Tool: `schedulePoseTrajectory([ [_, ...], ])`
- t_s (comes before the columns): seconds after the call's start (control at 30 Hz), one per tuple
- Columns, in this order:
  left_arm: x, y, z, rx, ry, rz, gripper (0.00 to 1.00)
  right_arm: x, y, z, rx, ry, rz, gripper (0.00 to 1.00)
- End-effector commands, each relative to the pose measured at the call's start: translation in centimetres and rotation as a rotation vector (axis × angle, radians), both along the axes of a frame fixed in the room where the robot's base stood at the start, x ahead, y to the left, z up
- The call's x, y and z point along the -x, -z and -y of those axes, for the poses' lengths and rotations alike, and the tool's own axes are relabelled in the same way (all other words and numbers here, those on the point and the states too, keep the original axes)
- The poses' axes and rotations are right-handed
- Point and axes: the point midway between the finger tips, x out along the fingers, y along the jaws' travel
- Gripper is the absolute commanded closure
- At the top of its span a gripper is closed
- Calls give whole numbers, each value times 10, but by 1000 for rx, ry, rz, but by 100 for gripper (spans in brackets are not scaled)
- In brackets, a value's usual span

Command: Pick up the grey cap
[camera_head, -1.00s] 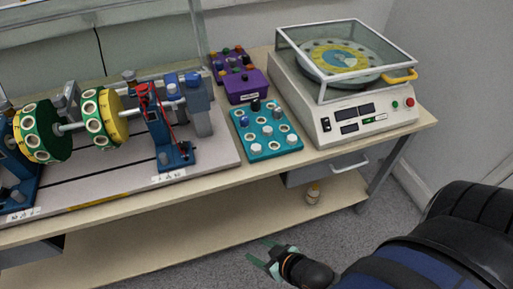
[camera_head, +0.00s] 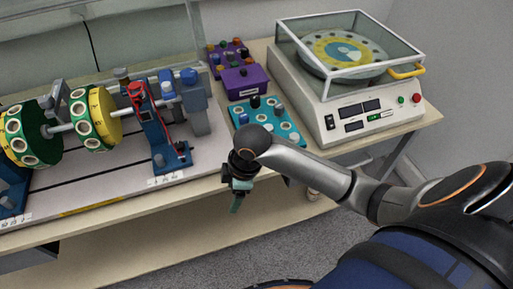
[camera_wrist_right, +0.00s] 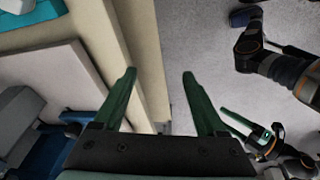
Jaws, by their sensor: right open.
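Light grey caps (camera_head: 294,137) stand on the teal block (camera_head: 287,116) at the table's front edge; I cannot tell which one is meant. My right forearm and wrist hide the front left of this block. My right gripper (camera_head: 237,200) hangs in front of the table edge, just in front of and left of the block, empty. In the right wrist view its two green fingers (camera_wrist_right: 159,75) are spread apart, with the table edge and floor below. My left gripper (camera_wrist_right: 245,128) shows small at the lower right of that view; its opening is unclear.
A purple block (camera_head: 243,82) with coloured caps stands behind the teal one. A glass-covered turntable machine (camera_head: 370,110) is to the right. A rotor rig (camera_head: 150,115) with green and yellow discs fills the left. Grey floor lies in front.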

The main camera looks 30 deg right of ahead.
Motion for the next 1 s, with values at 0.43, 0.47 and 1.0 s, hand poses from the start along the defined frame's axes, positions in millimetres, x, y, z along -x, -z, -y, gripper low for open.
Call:
schedulePoseTrajectory([
  [0.43,0,0,0,0,0,-1,14,-84,-93,111,195,-221,-107,26],
  [0.47,0,0,0,0,0,-1,14,-86,-99,116,195,-224,-113,26],
  [1.0,0,3,0,0,0,-1,14,-93,-69,138,193,-229,-136,26],
])
